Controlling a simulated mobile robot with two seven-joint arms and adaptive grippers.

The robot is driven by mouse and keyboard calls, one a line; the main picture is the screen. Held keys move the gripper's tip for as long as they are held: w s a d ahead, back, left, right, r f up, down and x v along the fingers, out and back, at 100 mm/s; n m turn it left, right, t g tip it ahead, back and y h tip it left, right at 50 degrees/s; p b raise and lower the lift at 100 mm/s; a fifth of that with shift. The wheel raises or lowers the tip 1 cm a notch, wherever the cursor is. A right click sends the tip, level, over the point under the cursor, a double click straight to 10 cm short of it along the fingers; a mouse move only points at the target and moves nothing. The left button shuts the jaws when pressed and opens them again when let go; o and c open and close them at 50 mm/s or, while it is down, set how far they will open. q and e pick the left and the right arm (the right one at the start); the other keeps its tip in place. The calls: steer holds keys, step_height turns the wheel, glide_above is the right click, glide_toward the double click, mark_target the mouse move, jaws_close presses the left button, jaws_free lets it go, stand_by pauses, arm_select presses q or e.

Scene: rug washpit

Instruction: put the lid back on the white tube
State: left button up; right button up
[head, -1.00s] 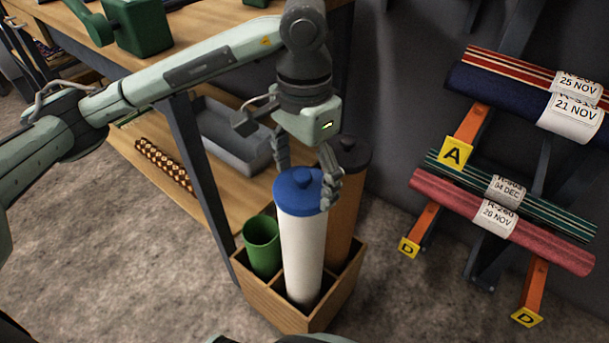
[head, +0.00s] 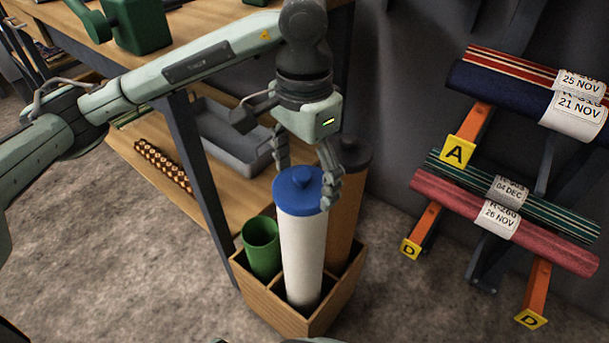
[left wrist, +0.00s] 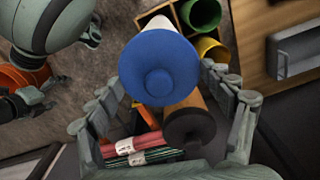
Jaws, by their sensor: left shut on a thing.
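The white tube (head: 303,250) stands upright in a compartment of the wooden crate (head: 272,305). The blue lid (head: 299,188) sits on its top, level, with a round knob in the middle. My left gripper (head: 308,185) is shut on the blue lid, with its fingers down on either side of it. In the left wrist view the blue lid (left wrist: 158,66) covers most of the white tube. At the upper left of that view, pale machine parts with grey fingers (left wrist: 91,36) may be my right gripper; its state is unclear.
A green tube (head: 262,246) is left of the white tube, and a brown tube with a dark cap (head: 352,155) stands behind it. A yellow tube (left wrist: 212,50) shows in the wrist view. Shelving with a grey bin (head: 232,138) is behind; rolled rugs (head: 505,215) hang at right.

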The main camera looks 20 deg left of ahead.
arm_select(q)
steer(key=o, duration=0.9)
steer(key=shift+r, duration=0.1)
steer(key=shift+r+p, duration=1.15)
steer(key=shift+r, duration=2.25)
steer(key=shift+c, duration=0.5)
jaws_close()
